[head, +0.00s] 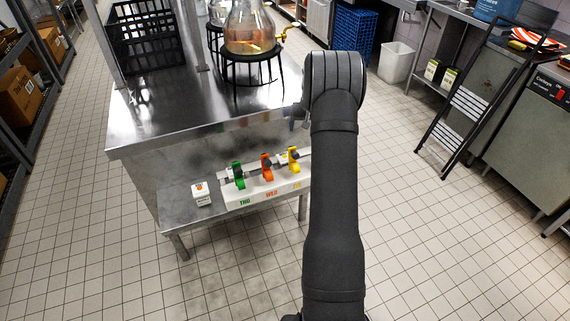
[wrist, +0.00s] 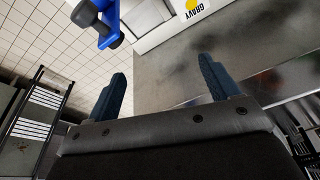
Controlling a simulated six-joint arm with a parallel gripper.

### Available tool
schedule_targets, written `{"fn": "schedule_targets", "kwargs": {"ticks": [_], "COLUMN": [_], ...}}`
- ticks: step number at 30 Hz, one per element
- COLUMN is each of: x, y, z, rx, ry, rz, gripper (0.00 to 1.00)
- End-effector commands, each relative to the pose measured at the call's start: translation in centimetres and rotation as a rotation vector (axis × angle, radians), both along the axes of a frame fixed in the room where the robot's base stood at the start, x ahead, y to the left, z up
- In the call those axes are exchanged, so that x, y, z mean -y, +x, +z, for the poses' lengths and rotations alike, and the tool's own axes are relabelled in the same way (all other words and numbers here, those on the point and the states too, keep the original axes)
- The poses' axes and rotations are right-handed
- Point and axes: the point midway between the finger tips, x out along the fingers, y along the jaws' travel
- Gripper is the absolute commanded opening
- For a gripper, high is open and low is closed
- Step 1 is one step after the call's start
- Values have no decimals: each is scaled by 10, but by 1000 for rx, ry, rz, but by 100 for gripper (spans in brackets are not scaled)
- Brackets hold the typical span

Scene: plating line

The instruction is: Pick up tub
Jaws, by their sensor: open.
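A small white tub (head: 201,194) with an orange mark on its lid and dark print on its front stands on the low steel shelf, left of the tap rack. In the wrist view my gripper (wrist: 163,70) is open, with nothing between its two dark blue fingers.
A white rack (head: 235,201) holds green, orange and yellow clips; a blue clip (wrist: 97,22) shows in the wrist view. Above stands a steel table (head: 180,112) with a black crate (head: 148,50) and a glass vessel (head: 249,30). A folding step ladder (head: 462,108) stands right.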

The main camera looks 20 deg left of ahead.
Motion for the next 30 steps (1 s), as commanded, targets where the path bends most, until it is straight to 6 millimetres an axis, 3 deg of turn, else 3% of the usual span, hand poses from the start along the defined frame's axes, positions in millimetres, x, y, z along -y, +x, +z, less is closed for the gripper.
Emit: {"fn": "schedule_targets", "kwargs": {"ticks": [1, 6, 14, 30], "x": [-19, -54, -68, -67], "y": [-4, -20, -31, -32], "z": [3, 17, 20, -85], "rx": [-31, -126, -183, -184], "ry": [-35, -143, -206, -205], "rz": [66, 228, 309, 307], "gripper": [80, 80, 80, 80]}}
